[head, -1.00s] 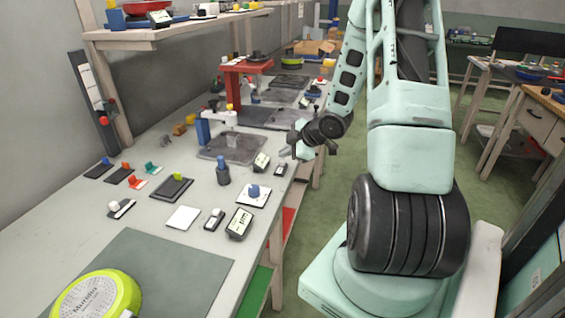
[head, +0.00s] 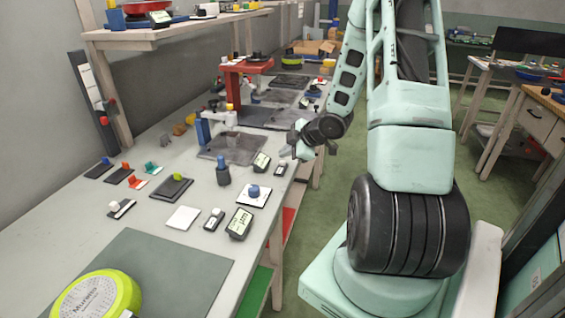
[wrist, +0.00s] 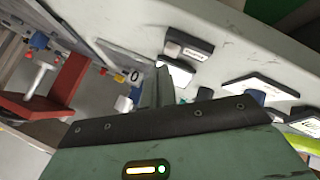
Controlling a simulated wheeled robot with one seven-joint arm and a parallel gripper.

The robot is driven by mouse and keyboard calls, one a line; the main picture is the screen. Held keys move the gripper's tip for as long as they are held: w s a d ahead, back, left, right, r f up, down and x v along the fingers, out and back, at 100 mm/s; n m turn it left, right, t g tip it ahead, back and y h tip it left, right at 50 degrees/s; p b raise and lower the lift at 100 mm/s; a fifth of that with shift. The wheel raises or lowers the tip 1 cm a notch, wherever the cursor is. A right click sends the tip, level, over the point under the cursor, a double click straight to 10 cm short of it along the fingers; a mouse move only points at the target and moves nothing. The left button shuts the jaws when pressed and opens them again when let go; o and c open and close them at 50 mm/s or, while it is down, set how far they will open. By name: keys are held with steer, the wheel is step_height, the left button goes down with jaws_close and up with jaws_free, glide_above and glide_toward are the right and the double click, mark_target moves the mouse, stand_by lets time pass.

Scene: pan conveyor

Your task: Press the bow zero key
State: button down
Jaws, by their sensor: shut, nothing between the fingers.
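My gripper (head: 299,143) is shut and empty, above the right edge of the bench; its narrow fingers (wrist: 158,88) point to the bench in the wrist view. A small dark block with a grey key (head: 281,169) lies near the bench edge, just below and left of the gripper. In the wrist view the block (wrist: 188,47) is up and right of the fingertips, apart from them. Its label is too small to read. A white-faced display (head: 261,162) lies beside it; the fingers partly cover it (wrist: 177,73). A similar key block (head: 214,219) lies nearer; I cannot tell which is the bow zero key.
A second display (head: 239,223) and a blue knob on a white plate (head: 254,195) lie nearer along the bench edge. A red stand (head: 245,70) rises farther back. A yellow-green round pan (head: 98,296) lies in front.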

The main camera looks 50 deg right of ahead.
steer(key=shift+f, duration=0.2)
steer(key=shift+f+b, duration=0.25)
steer(key=shift+b, duration=0.05)
steer(key=shift+f+b, duration=0.4)
steer(key=shift+f, duration=0.1)
stand_by(0.8)
steer(key=shift+r, duration=0.1)
steer(key=shift+r+p, duration=0.85)
steer(key=shift+p, duration=0.1)
steer(key=shift+r, duration=0.1)
step_height(320, 180, up, 5)
steer(key=p, duration=0.4)
steer(key=shift+p, duration=0.4)
stand_by(0.4)
